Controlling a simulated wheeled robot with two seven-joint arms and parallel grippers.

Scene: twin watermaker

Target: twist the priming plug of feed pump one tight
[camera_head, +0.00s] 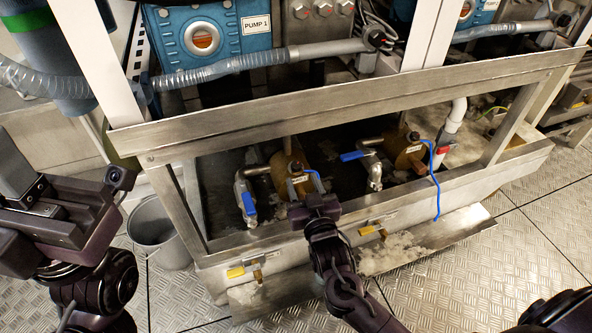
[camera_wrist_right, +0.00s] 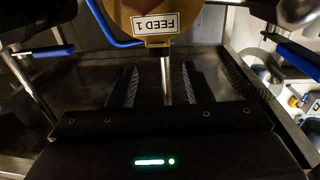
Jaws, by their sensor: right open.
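Feed pump one is a brass-coloured round body (camera_head: 284,172) inside the steel frame. Its FEED 1 label shows upside down at the top of the right wrist view (camera_wrist_right: 158,22). A small dark knob (camera_head: 295,167) on the pump looks like the priming plug; the wrist view does not show it. My right gripper (camera_head: 308,193) is just in front of the pump. In the wrist view its two fingers (camera_wrist_right: 160,84) are apart with nothing held; a steel rod shows beyond them. My left gripper (camera_head: 70,212) is at the far left, away from the pump, its fingers unclear.
A steel rail (camera_head: 350,105) crosses above the pumps. Blue-handled valves (camera_head: 249,205) flank feed pump one. A second brass pump (camera_head: 405,155) stands to the right. Yellow-handled valves (camera_head: 236,272) sit low on the front. A grey bucket (camera_head: 160,232) stands on the floor at left.

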